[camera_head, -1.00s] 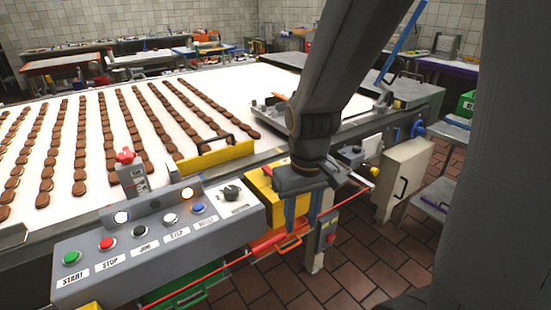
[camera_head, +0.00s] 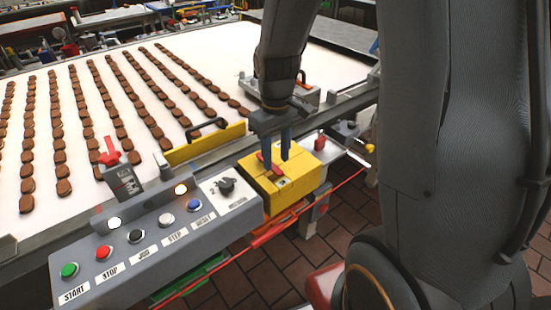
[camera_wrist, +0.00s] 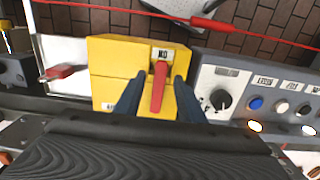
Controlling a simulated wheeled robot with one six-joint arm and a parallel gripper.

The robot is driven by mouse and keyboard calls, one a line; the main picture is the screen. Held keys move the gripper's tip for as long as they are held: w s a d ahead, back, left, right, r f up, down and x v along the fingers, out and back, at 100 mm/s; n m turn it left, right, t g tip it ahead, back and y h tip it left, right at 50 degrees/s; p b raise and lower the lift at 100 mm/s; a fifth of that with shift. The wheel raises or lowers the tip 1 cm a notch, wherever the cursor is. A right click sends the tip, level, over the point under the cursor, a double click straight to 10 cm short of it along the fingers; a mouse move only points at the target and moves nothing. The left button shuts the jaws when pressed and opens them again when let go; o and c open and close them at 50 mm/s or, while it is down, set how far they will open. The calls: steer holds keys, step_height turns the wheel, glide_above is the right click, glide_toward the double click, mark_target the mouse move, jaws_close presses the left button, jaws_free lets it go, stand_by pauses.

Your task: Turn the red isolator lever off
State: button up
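The red isolator lever (camera_wrist: 159,88) is on top of a yellow box (camera_wrist: 112,60). A small label reading ON, upside down in the wrist view, sits by the lever's upper end. A second label at lower left is partly covered. My gripper (camera_wrist: 158,77) is open, with one blue finger on each side of the lever and a visible gap to each. In the head view, my gripper (camera_head: 276,163) points down over the yellow box (camera_head: 298,185), with the red lever (camera_head: 277,170) partly hidden between the fingers.
A grey button panel (camera_head: 150,240) with a black knob (camera_head: 227,184) adjoins the box. A red emergency-type knob (camera_head: 108,152) stands further left. Another red handle (camera_wrist: 62,72) lies beside the box. A red cord (camera_head: 210,275) runs along the front. A conveyor (camera_head: 200,60) carries rows of biscuits behind.

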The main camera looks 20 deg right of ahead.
steer(key=shift+f, duration=1.1)
steer(key=shift+c, duration=0.4)
jaws_close()
